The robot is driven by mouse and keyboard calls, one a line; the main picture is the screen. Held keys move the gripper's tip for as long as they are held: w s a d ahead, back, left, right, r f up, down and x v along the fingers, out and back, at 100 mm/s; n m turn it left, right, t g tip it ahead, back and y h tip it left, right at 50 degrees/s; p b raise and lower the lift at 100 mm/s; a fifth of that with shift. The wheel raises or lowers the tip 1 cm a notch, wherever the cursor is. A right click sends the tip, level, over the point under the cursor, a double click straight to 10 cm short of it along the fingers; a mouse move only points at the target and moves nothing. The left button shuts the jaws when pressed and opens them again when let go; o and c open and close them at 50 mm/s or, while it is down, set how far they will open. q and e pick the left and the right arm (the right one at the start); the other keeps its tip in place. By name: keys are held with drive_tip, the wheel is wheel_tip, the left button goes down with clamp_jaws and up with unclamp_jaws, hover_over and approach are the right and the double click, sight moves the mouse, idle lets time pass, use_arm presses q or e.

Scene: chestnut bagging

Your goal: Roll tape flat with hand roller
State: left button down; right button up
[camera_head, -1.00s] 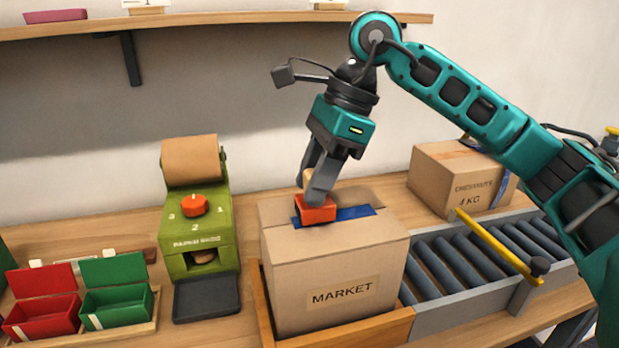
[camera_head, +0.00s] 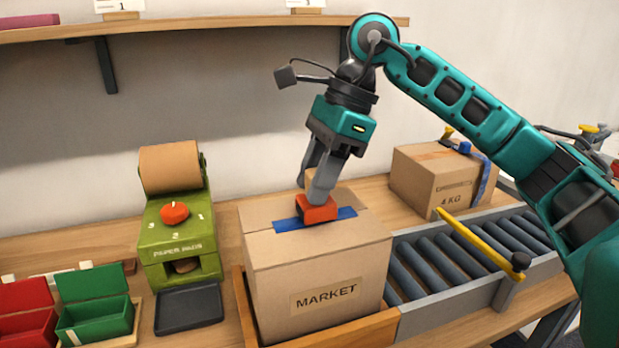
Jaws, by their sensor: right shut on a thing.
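A cardboard box labelled MARKET (camera_head: 335,268) stands upright in a wooden tray (camera_head: 385,327). A strip of blue tape (camera_head: 287,224) lies across its top and shows on both sides of the roller. My right gripper (camera_head: 319,190) is shut on the hand roller (camera_head: 318,211), which has an orange-red block and a pale wooden grip partly hidden by the fingers. The roller sits on the middle of the tape and appears to touch it; the tape under it is hidden. My left gripper is not in view.
A green paper dispenser (camera_head: 180,235) with a dark tray (camera_head: 188,308) stands to the left, beside red (camera_head: 28,325) and green (camera_head: 95,318) bins. A roller conveyor (camera_head: 450,258) with a yellow bar (camera_head: 478,242) runs right. Another taped box (camera_head: 430,178) stands behind it. A shelf (camera_head: 230,22) hangs above.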

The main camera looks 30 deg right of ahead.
drive_tip(key=shift+d, duration=0.15)
drive_tip(key=shift+r, duration=0.1)
wheel_tip(320, 180, up, 7)
drive_tip(key=p, duration=0.6)
idle(0.3)
idle(0.4)
